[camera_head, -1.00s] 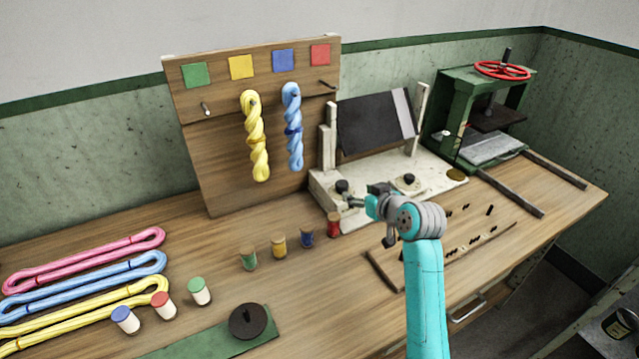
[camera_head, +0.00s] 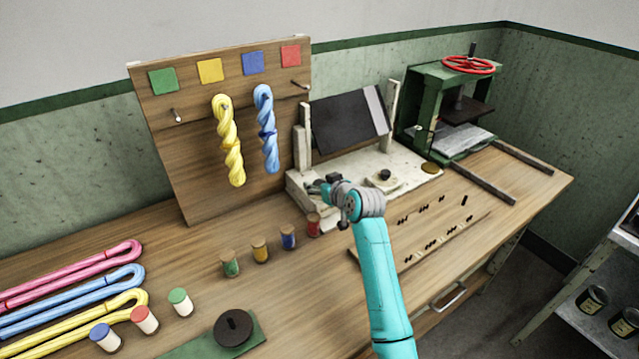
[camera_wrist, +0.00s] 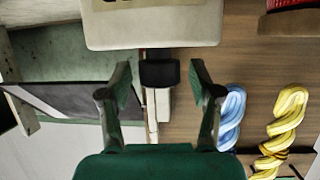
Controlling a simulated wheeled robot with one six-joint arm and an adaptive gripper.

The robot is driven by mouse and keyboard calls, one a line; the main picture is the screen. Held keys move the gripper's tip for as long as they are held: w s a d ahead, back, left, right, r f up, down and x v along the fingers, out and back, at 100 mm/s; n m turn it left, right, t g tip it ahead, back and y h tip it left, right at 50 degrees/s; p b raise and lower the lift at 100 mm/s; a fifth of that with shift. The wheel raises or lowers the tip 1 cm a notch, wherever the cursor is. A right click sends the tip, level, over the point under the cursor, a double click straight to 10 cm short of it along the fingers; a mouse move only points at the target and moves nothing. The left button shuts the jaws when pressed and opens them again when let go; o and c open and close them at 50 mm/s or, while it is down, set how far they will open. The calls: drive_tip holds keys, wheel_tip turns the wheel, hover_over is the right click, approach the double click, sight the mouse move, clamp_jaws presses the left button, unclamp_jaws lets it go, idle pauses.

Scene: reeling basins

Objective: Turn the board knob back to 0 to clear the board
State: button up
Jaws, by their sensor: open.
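The slanted black board (camera_head: 349,121) stands on a pale base (camera_head: 408,177) at the back of the bench. A round black knob (camera_head: 384,175) sits on the base's right part. A second dark knob shape (camera_head: 333,178) shows at the left front, partly hidden by my gripper. My gripper (camera_head: 322,189) is at this left front corner. In the wrist view my gripper (camera_wrist: 160,80) is open, with one finger on each side of a dark block (camera_wrist: 160,73), likely that knob. Whether the fingers touch it is unclear. The board (camera_wrist: 65,101) shows at left there. No knob reading is legible.
A peg panel (camera_head: 190,120) with yellow and blue skeins stands left of the base. Several small spools, including a red one (camera_head: 313,225), stand just in front. A pegged wooden strip (camera_head: 440,240) lies right of my arm. A green press (camera_head: 418,105) stands at the back right.

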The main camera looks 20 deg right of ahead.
drive_tip(key=shift+w, duration=0.1)
drive_tip(key=c, duration=1.2)
drive_tip(key=shift+o, duration=0.2)
drive_tip(key=shift+n+y, duration=0.3)
drive_tip(key=shift+y, duration=0.1)
drive_tip(key=n+g+y, duration=0.2)
drive_tip(key=n+y, duration=0.2)
drive_tip(key=shift+w+d, duration=0.1)
drive_tip(key=shift+n+g+y, duration=2.1)
drive_tip(key=shift+n+g, duration=0.4)
drive_tip(key=shift+n, duration=0.2)
drive_tip(key=o, duration=1.2)
drive_tip(key=shift+c, duration=0.2)
